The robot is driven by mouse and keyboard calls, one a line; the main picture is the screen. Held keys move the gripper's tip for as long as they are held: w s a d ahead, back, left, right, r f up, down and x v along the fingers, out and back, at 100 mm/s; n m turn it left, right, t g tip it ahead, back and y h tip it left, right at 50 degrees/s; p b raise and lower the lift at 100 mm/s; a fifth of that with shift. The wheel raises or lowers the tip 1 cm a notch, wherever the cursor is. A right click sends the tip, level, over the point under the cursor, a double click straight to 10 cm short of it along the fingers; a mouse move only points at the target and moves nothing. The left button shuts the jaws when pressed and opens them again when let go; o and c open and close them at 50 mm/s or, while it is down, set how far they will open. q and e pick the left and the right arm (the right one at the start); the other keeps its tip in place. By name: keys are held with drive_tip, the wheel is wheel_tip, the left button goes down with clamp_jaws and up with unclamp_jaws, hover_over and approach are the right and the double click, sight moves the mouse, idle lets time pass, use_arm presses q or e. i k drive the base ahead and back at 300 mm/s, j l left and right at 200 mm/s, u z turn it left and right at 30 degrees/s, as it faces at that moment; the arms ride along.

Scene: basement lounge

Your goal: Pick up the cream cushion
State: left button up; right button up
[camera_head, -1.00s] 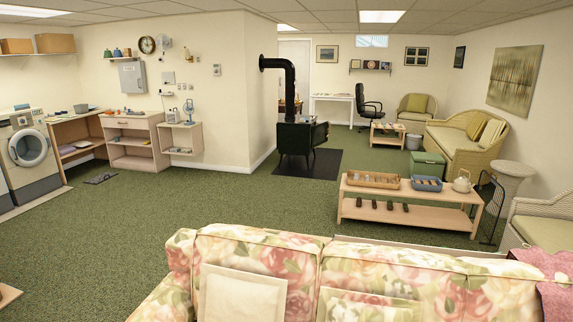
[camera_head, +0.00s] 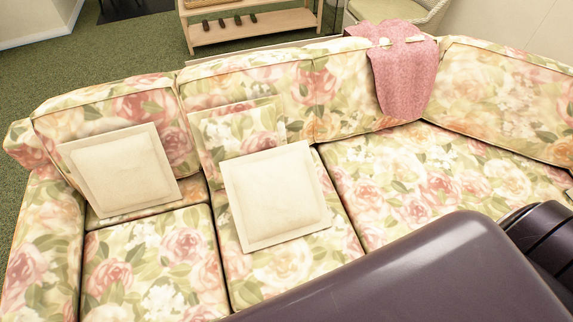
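Two cream cushions show on a floral sofa (camera_head: 400,195) in the head view. The left cream cushion (camera_head: 120,171) leans against the backrest at the sofa's left end. The other cream cushion (camera_head: 276,196) is on the middle seat, tilted back against a floral cushion (camera_head: 240,127) behind it. I cannot tell which of the two the task means. A dark part of my own arm covers the lower right of the view, in front of the sofa seat. Neither gripper shows.
A pink cloth (camera_head: 402,75) hangs over the sofa's backrest. Behind the sofa stand a low wooden table (camera_head: 255,30) with several dark items on its shelf and a wicker armchair (camera_head: 410,14). The seat right of the middle cushion is bare. Green carpet (camera_head: 80,65) lies open at the upper left.

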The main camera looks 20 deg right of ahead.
sight(275, 196)
drive_tip(key=z, duration=0.6)
drive_tip(key=k+j+z, duration=0.85)
drive_tip(key=j, duration=0.2)
drive_tip(key=k+j+z, duration=0.45)
drive_tip(key=i+l, duration=0.05)
drive_tip(key=l, duration=0.05)
